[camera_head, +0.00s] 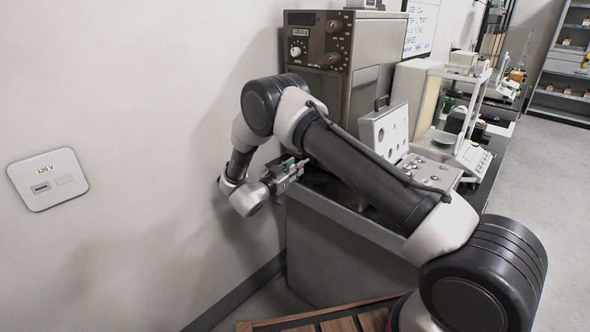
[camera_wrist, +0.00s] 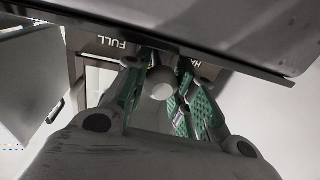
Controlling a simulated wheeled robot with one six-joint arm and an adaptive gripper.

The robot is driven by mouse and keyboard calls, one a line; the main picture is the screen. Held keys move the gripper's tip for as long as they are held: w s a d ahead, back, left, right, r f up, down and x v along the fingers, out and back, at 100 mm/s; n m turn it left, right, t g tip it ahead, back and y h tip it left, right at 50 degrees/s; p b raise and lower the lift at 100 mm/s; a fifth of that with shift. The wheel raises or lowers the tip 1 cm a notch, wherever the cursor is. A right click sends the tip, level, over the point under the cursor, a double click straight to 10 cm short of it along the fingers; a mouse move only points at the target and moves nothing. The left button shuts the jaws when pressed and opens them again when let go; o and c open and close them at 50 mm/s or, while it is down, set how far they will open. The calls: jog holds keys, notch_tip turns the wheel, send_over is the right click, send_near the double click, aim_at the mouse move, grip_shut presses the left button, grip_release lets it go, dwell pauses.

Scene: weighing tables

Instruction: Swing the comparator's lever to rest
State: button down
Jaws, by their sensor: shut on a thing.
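The comparator (camera_head: 360,85) is the tall brown-fronted cabinet against the wall in the head view, with knobs and a small display on its upper front. My gripper (camera_head: 286,172) is low at its front left corner, beside the wall. In the wrist view my gripper (camera_wrist: 160,75) has its green-padded fingers shut around a pale round piece, seemingly the lever's knob (camera_wrist: 161,91). Behind the fingers a panel (camera_wrist: 112,53) shows the upside-down word FULL and a partly hidden word starting HA. The lever's shaft and exact angle are hidden.
An open weight case (camera_head: 432,172) and a balance (camera_head: 470,150) stand on the dark bench right of the comparator. My arm passes over the bench front. A slatted wooden surface (camera_head: 335,322) is below.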

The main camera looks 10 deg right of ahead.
jog(key=shift+w+a+r, duration=0.1)
jog(key=shift+w, duration=0.05)
jog(key=c, duration=1.1)
grip_release()
jog(key=shift+c, duration=0.2)
jog(key=v, duration=1.2)
